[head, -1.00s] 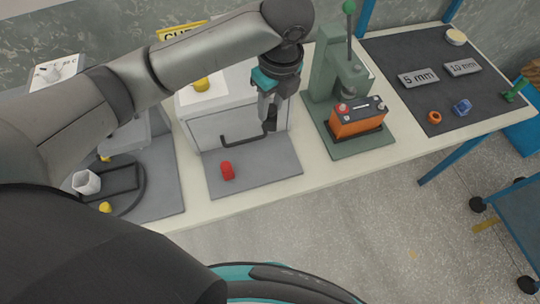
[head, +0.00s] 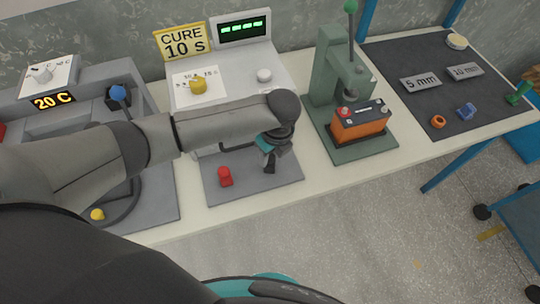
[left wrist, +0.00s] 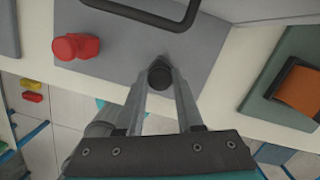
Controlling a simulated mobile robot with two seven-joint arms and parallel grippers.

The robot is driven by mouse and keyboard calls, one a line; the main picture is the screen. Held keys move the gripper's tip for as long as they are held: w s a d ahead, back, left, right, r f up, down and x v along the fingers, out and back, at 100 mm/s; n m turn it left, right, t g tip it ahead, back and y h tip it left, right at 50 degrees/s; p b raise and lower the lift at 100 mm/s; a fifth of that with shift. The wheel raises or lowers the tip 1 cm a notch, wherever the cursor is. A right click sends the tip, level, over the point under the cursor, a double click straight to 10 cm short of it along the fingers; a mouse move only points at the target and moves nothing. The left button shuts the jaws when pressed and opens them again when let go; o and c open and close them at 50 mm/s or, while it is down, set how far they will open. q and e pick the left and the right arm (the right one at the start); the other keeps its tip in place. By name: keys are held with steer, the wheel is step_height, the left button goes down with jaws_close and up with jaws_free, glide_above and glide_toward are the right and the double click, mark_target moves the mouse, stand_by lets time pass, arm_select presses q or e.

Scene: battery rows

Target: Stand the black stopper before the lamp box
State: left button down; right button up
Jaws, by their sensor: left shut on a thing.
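My left gripper (head: 271,160) is low over the front of the grey mat (head: 212,195) before the white lamp box (head: 246,62). It is shut on the black stopper (left wrist: 160,75), whose dark round end shows between the fingertips in the left wrist view. In the head view the stopper is small and dark at the fingertips, close to the mat; I cannot tell whether it touches. My right gripper is not in view.
The lamp box's dark handle (left wrist: 145,12) is just beyond my fingers. A green press (head: 338,75) with an orange battery (head: 361,124) stands to the right. A "20 C" station (head: 55,100) is at the left. The mat between red stopper and gripper is clear.

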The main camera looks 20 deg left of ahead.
arm_select(q)
steer(key=shift+f, duration=0.2)
steer(key=shift+f, duration=0.15)
steer(key=c, duration=0.6)
jaws_free()
steer(key=shift+o, duration=0.2)
step_height(320, 180, up, 12)
steer(key=d+p, duration=0.1)
steer(key=p, duration=0.1)
steer(key=shift+s+d+r, duration=0.2)
steer(key=shift+s+d, duration=0.05)
steer(key=shift+s, duration=0.2)
